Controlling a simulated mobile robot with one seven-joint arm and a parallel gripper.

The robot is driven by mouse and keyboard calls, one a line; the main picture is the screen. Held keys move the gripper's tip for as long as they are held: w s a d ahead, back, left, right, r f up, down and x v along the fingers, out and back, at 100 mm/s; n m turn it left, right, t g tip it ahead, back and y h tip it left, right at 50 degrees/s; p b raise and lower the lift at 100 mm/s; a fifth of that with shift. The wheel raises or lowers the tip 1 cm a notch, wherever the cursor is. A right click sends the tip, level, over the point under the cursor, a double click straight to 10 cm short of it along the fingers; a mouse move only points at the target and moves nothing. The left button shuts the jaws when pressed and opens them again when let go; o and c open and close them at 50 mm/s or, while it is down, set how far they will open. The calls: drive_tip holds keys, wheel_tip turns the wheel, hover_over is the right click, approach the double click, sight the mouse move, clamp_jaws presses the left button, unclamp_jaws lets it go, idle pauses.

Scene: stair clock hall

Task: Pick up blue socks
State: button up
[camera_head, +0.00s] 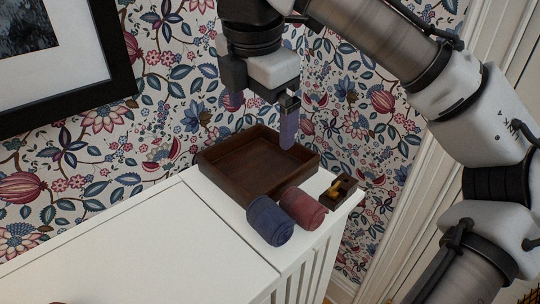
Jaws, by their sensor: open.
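The blue socks (270,220) are a rolled dark-blue bundle on the white cabinet top, near its front edge. A rolled red pair of socks (302,208) lies right beside them, on their right. My gripper (262,112) hangs above and behind the socks, over the brown wooden tray (222,176). Its two fingers point down and are apart, with nothing seen between them. It is clear of the blue socks.
A small dark wooden holder (340,190) with a yellowish piece stands at the right end. A flowered wall is close behind, with a black-framed picture (60,60) at upper left.

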wheel_tip(320, 180, down, 3)
drive_tip(key=s+d+g, duration=0.2)
drive_tip(key=g, duration=0.1)
hover_over(273, 206)
drive_tip(key=shift+m, duration=0.3)
wheel_tip(273, 206, down, 8)
drive_tip(key=shift+s+f+b, duration=0.15)
drive_tip(key=shift+b, duration=0.2)
drive_tip(key=shift+f+p, duration=0.45)
drive_tip(key=shift+f, duration=2.25)
drive_tip(key=shift+c, duration=0.3)
drive_tip(key=c, duration=1.1)
drive_tip(key=shift+r, duration=0.1)
